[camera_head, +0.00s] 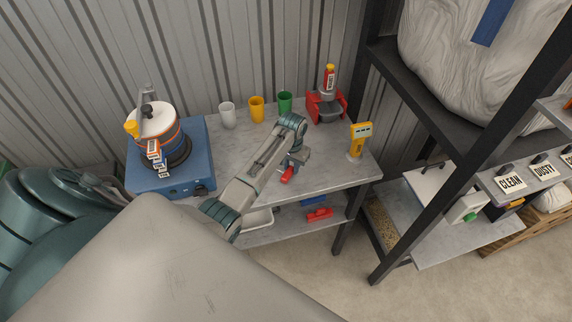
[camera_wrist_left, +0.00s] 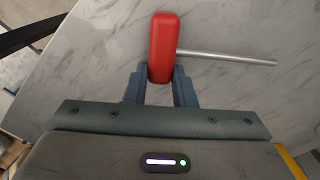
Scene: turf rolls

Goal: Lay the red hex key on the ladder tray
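The red hex key (camera_head: 287,175) is at my left gripper, by the front edge of the grey marble-look bench. In the left wrist view, its red handle (camera_wrist_left: 163,48) sits between the two fingers, which touch it on both sides. Its silver rod (camera_wrist_left: 228,57) points right over the marbled surface. My left gripper (camera_wrist_left: 160,78) is shut on the handle; I cannot tell whether the key touches the bench top. The left arm reaches over the bench in the head view. I cannot make out a ladder tray. My right gripper is out of view.
The bench (camera_head: 325,178) holds a blue stove (camera_head: 185,185) with a pot, several cups (camera_head: 256,109), a red-and-black device (camera_head: 328,108) and a yellow meter (camera_head: 360,139). Its lower shelf holds another red item (camera_head: 319,214). A dark-framed rack (camera_head: 440,170) stands right.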

